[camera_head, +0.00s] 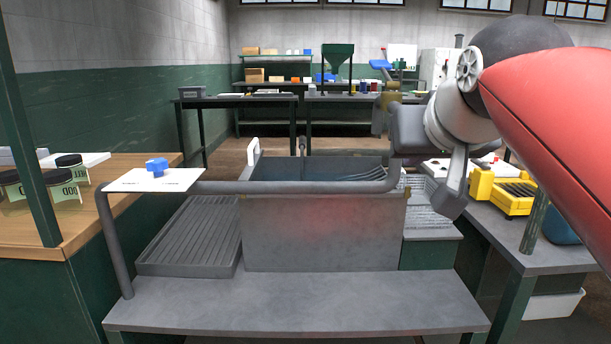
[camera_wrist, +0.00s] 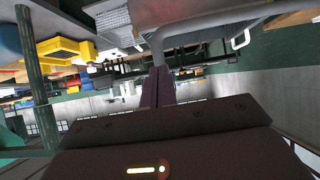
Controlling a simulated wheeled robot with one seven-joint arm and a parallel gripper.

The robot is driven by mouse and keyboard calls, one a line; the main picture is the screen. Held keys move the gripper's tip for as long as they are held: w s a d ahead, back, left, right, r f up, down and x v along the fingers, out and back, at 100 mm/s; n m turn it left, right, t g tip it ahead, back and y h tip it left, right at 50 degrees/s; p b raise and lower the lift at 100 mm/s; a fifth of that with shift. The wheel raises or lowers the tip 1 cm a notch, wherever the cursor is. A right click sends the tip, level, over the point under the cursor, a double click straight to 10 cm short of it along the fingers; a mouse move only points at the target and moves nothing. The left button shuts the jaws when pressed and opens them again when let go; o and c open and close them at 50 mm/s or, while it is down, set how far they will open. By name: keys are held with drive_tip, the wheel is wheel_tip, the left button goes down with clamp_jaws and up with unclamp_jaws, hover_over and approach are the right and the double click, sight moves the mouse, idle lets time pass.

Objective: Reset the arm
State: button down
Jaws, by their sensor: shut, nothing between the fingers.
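My red and grey arm reaches in from the right in the head view, with its wrist raised above the right end of the grey pipe rail (camera_head: 290,187). My gripper shows in the wrist view (camera_wrist: 159,72), with its two dark fingers together and nothing between them. It is clear of the surfaces around it. In the head view my arm's own links partly cover the gripper, so its fingertips are hard to make out there.
A grey metal bin (camera_head: 323,235) stands behind the rail, beside a ribbed tray (camera_head: 190,235). A wooden bench (camera_head: 120,185) with black-lidded jars (camera_head: 62,192) is at left. A yellow case (camera_head: 503,190) sits on the right bench, near a green post (camera_head: 535,222). The grey front shelf (camera_head: 290,305) is bare.

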drive_tip(key=s+f+g, duration=0.2)
drive_tip(key=s+f, duration=0.2)
drive_tip(key=f, duration=0.6)
drive_tip(key=s+f+g, duration=0.2)
drive_tip(key=s+f, duration=0.3)
drive_tip(key=f, duration=0.5)
drive_tip(key=s+f+g, duration=0.1)
drive_tip(key=s+f, duration=0.4)
drive_tip(key=f, duration=0.5)
drive_tip(key=shift+s+f+g, duration=0.15)
drive_tip(key=shift+f+g, duration=0.2)
drive_tip(key=shift+g, duration=0.05)
